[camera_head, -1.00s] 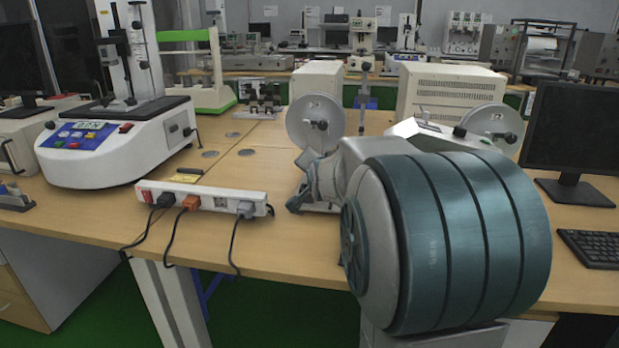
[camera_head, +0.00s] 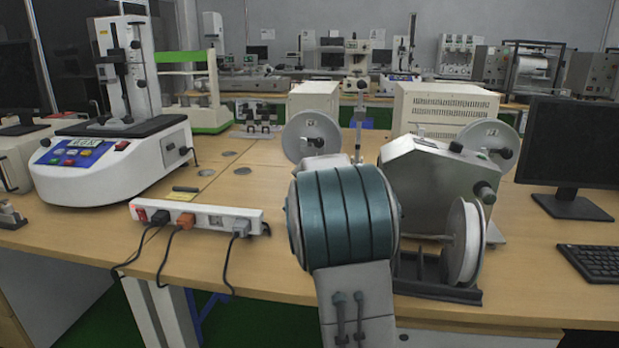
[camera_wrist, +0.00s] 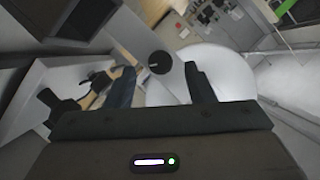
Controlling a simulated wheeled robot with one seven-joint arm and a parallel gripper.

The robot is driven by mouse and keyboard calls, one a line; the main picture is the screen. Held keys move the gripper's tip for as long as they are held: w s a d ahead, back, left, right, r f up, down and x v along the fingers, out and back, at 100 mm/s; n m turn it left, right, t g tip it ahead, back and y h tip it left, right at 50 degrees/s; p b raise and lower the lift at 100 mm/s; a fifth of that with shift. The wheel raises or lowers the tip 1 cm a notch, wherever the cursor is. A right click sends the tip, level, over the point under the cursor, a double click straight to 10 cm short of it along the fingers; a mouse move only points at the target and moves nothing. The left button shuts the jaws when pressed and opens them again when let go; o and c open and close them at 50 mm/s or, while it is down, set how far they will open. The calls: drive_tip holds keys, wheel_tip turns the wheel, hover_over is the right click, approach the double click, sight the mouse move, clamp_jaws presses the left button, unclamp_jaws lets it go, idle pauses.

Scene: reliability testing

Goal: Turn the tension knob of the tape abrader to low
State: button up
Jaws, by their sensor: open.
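The tape abrader (camera_head: 425,180) is a pale grey machine with white reels on the bench, right of centre in the head view. It has a black knob (camera_head: 456,147) on top and another (camera_head: 487,192) on its right side. In the wrist view, a round black knob (camera_wrist: 160,63) with a white pointer line shows between and beyond my fingertips. I cannot tell which head-view knob this is, nor read its setting. My gripper (camera_wrist: 159,72) is open and empty, its dark fingers apart to either side of the knob's line of sight. My arm hides the gripper in the head view.
A white power strip (camera_head: 195,215) with plugged cables lies left of my arm. A white tester (camera_head: 110,160) stands at the far left. A monitor (camera_head: 573,150) and keyboard (camera_head: 590,262) are at the right. Bare bench (camera_head: 240,185) lies behind the strip.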

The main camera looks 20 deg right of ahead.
drive_tip(key=shift+x, duration=1.05)
drive_tip(key=c, duration=1)
